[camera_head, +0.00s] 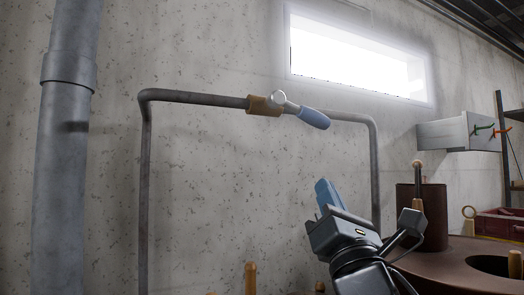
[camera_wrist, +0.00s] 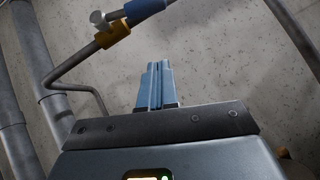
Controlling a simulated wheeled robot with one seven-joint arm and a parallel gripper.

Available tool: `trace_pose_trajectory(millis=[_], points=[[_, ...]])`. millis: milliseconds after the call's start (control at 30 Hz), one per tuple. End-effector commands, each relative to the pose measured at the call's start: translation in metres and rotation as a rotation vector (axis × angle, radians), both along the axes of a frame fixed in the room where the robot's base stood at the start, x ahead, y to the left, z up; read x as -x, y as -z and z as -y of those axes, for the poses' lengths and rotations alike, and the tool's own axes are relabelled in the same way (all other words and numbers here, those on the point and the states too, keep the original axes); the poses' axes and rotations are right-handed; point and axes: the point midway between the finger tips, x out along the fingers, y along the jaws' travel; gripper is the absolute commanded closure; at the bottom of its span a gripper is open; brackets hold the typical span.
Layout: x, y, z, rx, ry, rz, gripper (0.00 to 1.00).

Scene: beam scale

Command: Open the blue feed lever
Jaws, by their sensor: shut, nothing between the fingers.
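The blue feed lever (camera_head: 314,118) has a blue grip on a silver stem. It joins a brass-coloured valve body (camera_head: 264,105) on a grey pipe and points right and slightly down, near the pipe. In the wrist view the blue lever (camera_wrist: 145,10) shows at the top, with the brass valve body (camera_wrist: 112,34) to its left. My gripper (camera_head: 324,188) is below the lever and a little right of it, apart from it, with blue fingers pointing up. In the wrist view my gripper's fingers (camera_wrist: 156,68) are together with nothing between them.
The grey pipe (camera_head: 145,190) forms an arch before a concrete wall. A thick vertical pipe (camera_head: 65,150) stands at left. At right are a brown cylinder (camera_head: 434,215), a round brown top (camera_head: 455,255) and a grey wall box (camera_head: 443,134). The wall between gripper and lever is clear.

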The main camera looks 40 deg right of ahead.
Motion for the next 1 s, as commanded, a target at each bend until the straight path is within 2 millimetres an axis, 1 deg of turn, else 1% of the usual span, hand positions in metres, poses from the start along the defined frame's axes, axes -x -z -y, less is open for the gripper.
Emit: trace_pose_trajectory(millis=[33, 100, 200, 367, 833, 900, 1000], points=[[0.007, 0.002, 0.001, 0.027, 0.031, 0.002, 1.00], [0.010, 0.000, 0.001, 0.051, 0.055, 0.003, 1.00], [0.008, -0.005, 0.002, 0.061, 0.062, 0.004, 1.00], [-0.003, -0.018, 0.009, 0.061, 0.060, 0.004, 1.00], [-0.053, -0.071, 0.041, 0.059, 0.058, 0.003, 1.00], [-0.050, -0.084, 0.045, 0.059, 0.059, 0.006, 1.00], [-0.049, -0.095, 0.048, 0.057, 0.059, 0.004, 1.00]])
